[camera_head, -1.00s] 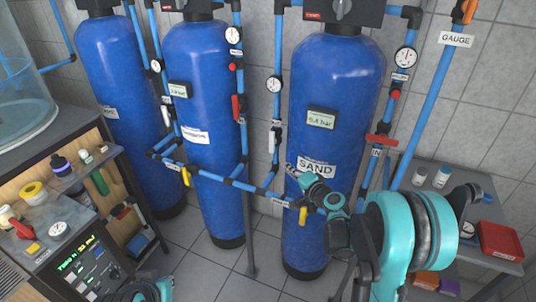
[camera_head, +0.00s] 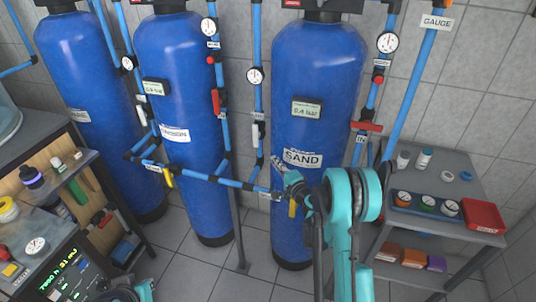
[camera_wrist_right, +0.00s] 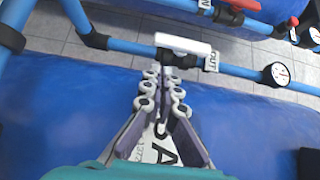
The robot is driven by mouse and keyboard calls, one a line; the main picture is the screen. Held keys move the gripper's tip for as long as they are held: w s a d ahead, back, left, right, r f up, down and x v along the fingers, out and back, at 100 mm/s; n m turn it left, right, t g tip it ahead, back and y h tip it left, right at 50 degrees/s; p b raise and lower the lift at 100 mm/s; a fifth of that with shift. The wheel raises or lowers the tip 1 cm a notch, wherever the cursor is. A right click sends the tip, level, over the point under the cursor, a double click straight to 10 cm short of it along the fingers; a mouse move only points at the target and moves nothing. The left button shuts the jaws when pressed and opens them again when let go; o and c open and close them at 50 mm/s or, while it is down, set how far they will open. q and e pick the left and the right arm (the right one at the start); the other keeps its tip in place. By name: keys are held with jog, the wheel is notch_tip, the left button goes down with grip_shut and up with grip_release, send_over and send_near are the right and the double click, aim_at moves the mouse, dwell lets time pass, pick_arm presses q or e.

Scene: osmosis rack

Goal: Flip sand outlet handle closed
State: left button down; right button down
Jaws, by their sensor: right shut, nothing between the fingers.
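The sand outlet handle (camera_head: 258,133) is white and sits on the blue vertical pipe left of the tank labelled SAND (camera_head: 318,75). In the right wrist view the white handle (camera_wrist_right: 186,43) lies roughly along its pipe, beside an OUT label (camera_wrist_right: 212,58). My right gripper (camera_head: 277,168) is in front of the tank, below and right of the handle, apart from it. Its fingers (camera_wrist_right: 163,78) are shut with nothing between them, pointing toward the handle and pipe. A bit of my left arm shows at the lower left edge; its fingers are not visible.
A red inlet handle (camera_head: 368,127) is on the pipe right of the tank. A yellow handle (camera_head: 292,209) hangs just below my right gripper. A pressure gauge (camera_head: 255,75) sits above the white handle. A side table with a red tray (camera_head: 484,216) stands at right.

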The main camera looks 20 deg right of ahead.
aim_at(255, 136)
jog(key=w+a+b, duration=0.1)
jog(key=w+a, duration=0.1)
jog(key=w, duration=0.7)
jog(key=shift+w+b, duration=0.15)
jog(key=shift+b, duration=0.25)
jog(key=shift+w+f, duration=0.1)
